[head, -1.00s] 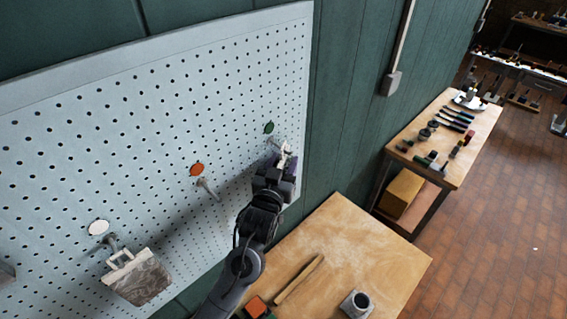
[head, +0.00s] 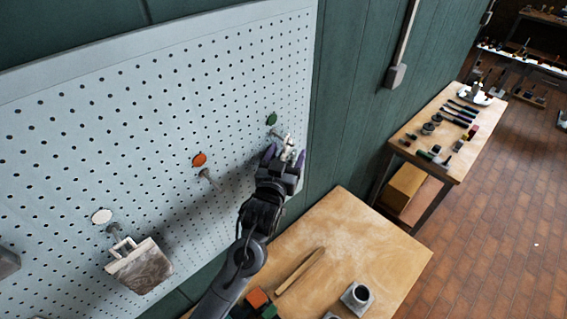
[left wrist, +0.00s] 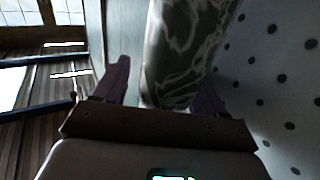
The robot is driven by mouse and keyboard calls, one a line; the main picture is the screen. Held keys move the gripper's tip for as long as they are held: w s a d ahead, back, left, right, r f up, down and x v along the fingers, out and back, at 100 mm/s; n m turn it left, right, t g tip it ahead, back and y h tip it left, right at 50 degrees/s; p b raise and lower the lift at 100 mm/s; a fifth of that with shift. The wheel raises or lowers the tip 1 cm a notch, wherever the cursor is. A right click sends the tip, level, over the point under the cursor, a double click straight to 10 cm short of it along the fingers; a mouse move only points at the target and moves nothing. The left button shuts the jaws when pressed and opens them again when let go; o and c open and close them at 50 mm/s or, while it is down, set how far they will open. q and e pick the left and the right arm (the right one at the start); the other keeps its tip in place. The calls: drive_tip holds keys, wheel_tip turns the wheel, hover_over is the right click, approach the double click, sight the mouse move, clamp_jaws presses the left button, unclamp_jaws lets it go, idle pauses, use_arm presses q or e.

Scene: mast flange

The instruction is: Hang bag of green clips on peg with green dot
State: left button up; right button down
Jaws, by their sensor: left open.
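The green dot (head: 271,119) is on the pegboard's right part, with its peg (head: 275,133) just below. A pale hanger top (head: 288,142) of a bag shows at the peg's outer end; whether the peg passes through it is unclear. My left gripper (head: 284,156) is just below it, its purple fingers spread. In the left wrist view the bag (left wrist: 180,50), clear with dark green-grey contents, stands between the open fingers (left wrist: 162,88). The bag's body is mostly hidden in the head view. My right gripper is not in view.
The pegboard (head: 130,120) also has a bare peg under an orange dot (head: 199,159) and a bag of grey pieces (head: 140,267) on the peg under a white dot (head: 101,216). A wooden table (head: 350,245) with a wooden stick (head: 300,271) and a grey holder (head: 357,297) lies below.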

use_arm(q)
drive_tip(key=b+v, duration=0.3)
drive_tip(key=v, duration=0.8)
drive_tip(key=s+a+f+n+g+y+p, duration=0.15)
drive_tip(key=s+a+f+g, duration=0.35)
drive_tip(key=s+f, duration=0.5)
drive_tip(key=s+a+f+g+y+p, duration=0.1)
drive_tip(key=s+a+f+g+p, duration=0.2)
drive_tip(key=s+a+f, duration=0.65)
drive_tip(key=s+a+f+g+y, duration=0.1)
drive_tip(key=s+g, duration=0.4)
drive_tip(key=s, duration=0.5)
drive_tip(key=shift+s+a+f+m+g+y+p, duration=0.4)
drive_tip(key=shift+a+f, duration=0.2)
drive_tip(key=shift+a, duration=0.6)
